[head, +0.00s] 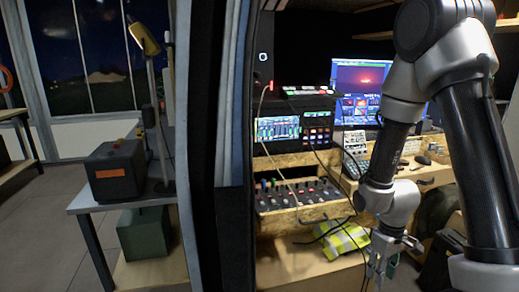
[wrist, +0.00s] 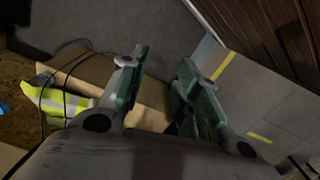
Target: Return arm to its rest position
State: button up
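My gripper (head: 384,264) hangs low at the right of the head view, at the end of my arm, in front of the van's wooden shelving. In the wrist view my gripper (wrist: 160,88) shows two green-and-grey fingers standing apart with nothing between them. It is open and empty. A yellow hi-vis vest (head: 341,242) lies on the low wooden surface just left of and behind my gripper in the head view. The vest (wrist: 55,103) shows left of the fingers in the wrist view, apart from them.
A mixing panel (head: 297,195) with cables sits above the vest. A monitor (head: 362,88) and a small screen unit (head: 278,128) stand higher. A dark door edge (head: 205,150) divides the view. Left of it, a table (head: 84,203) bears a black box (head: 117,168) and a lamp (head: 144,39).

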jog(key=s+r+m+t, duration=0.1)
jog(key=s+r, duration=0.3)
jog(key=r, duration=0.6)
jog(key=s+d+r+m+t, duration=0.1)
jog(key=s+r, duration=0.3)
jog(key=r, duration=0.7)
jog(key=s+d+r+m+t, duration=0.1)
jog(key=s+r+m+t, duration=0.2)
jog(key=r, duration=0.7)
jog(key=shift+s+r, duration=0.25)
jog(key=shift+s, duration=0.5)
